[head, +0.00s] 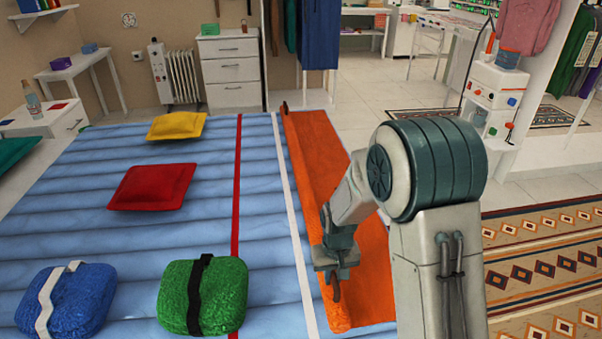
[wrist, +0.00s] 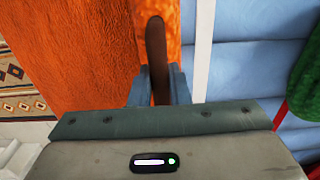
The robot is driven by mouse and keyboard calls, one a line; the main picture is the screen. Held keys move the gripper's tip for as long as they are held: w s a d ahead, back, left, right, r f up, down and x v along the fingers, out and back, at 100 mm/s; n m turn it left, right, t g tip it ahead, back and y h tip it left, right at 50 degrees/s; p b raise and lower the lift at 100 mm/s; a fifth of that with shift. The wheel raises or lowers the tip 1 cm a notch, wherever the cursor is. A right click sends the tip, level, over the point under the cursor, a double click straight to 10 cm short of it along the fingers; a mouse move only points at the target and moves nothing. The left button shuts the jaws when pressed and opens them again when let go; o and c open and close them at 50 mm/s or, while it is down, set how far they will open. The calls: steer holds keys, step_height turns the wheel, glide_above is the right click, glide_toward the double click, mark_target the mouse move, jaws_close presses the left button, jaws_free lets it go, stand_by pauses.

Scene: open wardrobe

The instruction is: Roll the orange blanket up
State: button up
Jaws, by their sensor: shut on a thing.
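The orange blanket (head: 322,150) lies lengthwise along the right side of the blue bed. Its left edge looks like a thicker, brighter strip beside the white stripe, and the flatter part spreads to the right. My gripper (head: 335,272) is low over the near part of that left edge. In the wrist view my gripper (wrist: 158,88) is shut on a dark brown handle (wrist: 156,45) at the edge of the blanket (wrist: 80,60). A similar dark piece (head: 284,107) shows at the far end. My arm hides part of the blanket's right side.
The blue bed (head: 60,210) carries a green bundle (head: 222,290), a blue bundle (head: 85,290), a red cushion (head: 150,187) and a yellow cushion (head: 176,126), all left of the blanket. Patterned rugs (head: 545,260) cover the floor at right.

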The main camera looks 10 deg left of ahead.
steer(key=shift+d, duration=0.15)
steer(key=shift+w+d, duration=0.4)
steer(key=shift+d, duration=0.85)
steer(key=shift+w+d, duration=0.35)
steer(key=shift+d, duration=0.9)
steer(key=shift+w+d, duration=0.4)
steer(key=shift+d, duration=0.85)
steer(key=shift+w+d, duration=0.35)
steer(key=shift+d, duration=0.95)
steer(key=shift+w+d, duration=0.4)
steer(key=shift+d, duration=0.85)
steer(key=shift+w+d, duration=0.35)
steer(key=shift+d, duration=0.95)
steer(key=shift+w+d, duration=0.15)
steer(key=shift+d, duration=0.4)
steer(key=shift+w+d, duration=0.15)
steer(key=shift+d, duration=0.4)
